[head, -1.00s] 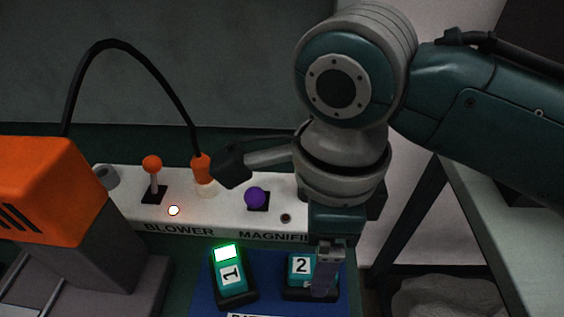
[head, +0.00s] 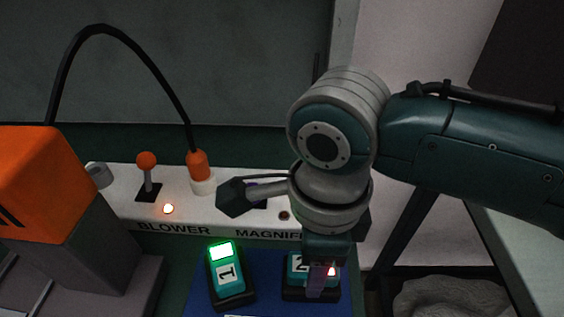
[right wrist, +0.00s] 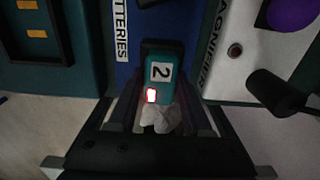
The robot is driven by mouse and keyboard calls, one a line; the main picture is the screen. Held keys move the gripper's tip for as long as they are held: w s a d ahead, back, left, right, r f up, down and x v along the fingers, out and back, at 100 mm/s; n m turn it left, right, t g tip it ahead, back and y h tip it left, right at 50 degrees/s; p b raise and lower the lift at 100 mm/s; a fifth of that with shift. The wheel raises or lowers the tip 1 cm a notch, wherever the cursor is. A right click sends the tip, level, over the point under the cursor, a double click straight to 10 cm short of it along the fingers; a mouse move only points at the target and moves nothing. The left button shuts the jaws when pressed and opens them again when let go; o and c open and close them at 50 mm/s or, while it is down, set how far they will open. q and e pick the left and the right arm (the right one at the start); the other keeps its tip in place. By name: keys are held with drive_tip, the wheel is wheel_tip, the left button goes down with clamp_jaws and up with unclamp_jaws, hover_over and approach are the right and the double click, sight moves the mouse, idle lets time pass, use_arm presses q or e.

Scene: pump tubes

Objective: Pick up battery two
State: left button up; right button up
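Battery two (head: 298,263), a teal block with a white "2" label and a small red light, sits in a dark holder on the blue mat (head: 268,265). It also shows in the right wrist view (right wrist: 163,73). My right gripper (head: 318,283) is over battery two and hides part of it. In the right wrist view its two dark fingers (right wrist: 163,100) are apart, one on each side of the battery's near end. I cannot tell whether they touch it. My left gripper is not in view.
Battery one (head: 228,275), with a green lit screen, stands to the left on the mat. Behind is the white panel (head: 190,217) with an orange lever (head: 148,170) and a lit lamp. An orange and grey machine (head: 45,185) stands at the left.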

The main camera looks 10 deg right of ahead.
clamp_jaws()
idle(0.4)
drive_tip(key=shift+r, duration=0.1)
